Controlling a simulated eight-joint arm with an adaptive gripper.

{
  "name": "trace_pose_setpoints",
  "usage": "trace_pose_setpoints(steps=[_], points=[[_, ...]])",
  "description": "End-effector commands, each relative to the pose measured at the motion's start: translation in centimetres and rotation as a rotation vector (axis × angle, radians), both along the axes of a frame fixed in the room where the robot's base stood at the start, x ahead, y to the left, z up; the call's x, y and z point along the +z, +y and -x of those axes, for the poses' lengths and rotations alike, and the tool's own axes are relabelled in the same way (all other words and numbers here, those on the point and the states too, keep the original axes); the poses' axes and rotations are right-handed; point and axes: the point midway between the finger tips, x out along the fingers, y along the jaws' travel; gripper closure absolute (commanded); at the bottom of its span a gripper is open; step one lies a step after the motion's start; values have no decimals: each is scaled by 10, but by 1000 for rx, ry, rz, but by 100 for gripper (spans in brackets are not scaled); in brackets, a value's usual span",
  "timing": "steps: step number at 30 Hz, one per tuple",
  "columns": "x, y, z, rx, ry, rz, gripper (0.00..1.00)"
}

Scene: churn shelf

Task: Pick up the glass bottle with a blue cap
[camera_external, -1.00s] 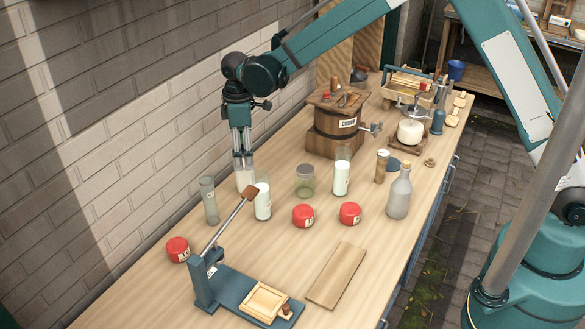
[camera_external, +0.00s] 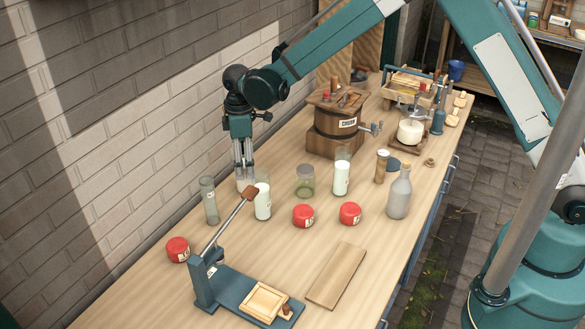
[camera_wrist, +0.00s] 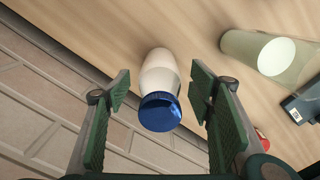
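The glass bottle with a blue cap (camera_wrist: 160,75) shows in the wrist view, its white body running up from the blue cap (camera_wrist: 159,112). It lies between the two green finger pads of my gripper (camera_wrist: 161,112), with a gap on each side of the cap. My gripper is open. In the external view my gripper (camera_external: 243,172) points down over the bottle (camera_external: 243,185), near the brick wall. The fingers hide most of the bottle and its cap there.
A grey-green glass (camera_external: 209,203) stands to the left and a milk-filled glass (camera_external: 263,203) close to the right. A blue lever press (camera_external: 208,280) stands in front, its wooden-ended handle rising close to my gripper. The brick wall (camera_external: 130,130) is just behind.

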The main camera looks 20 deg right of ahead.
Motion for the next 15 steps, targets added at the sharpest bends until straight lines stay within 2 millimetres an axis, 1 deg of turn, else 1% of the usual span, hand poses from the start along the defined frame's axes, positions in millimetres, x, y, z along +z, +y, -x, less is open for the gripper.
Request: trace_pose_setpoints(steps=[1,8,9,15], points=[[0,0,0,0,0,0,54],[0,0,0,0,0,0,84],[0,0,0,0,0,0,86],[1,0,0,0,0,0,86]])
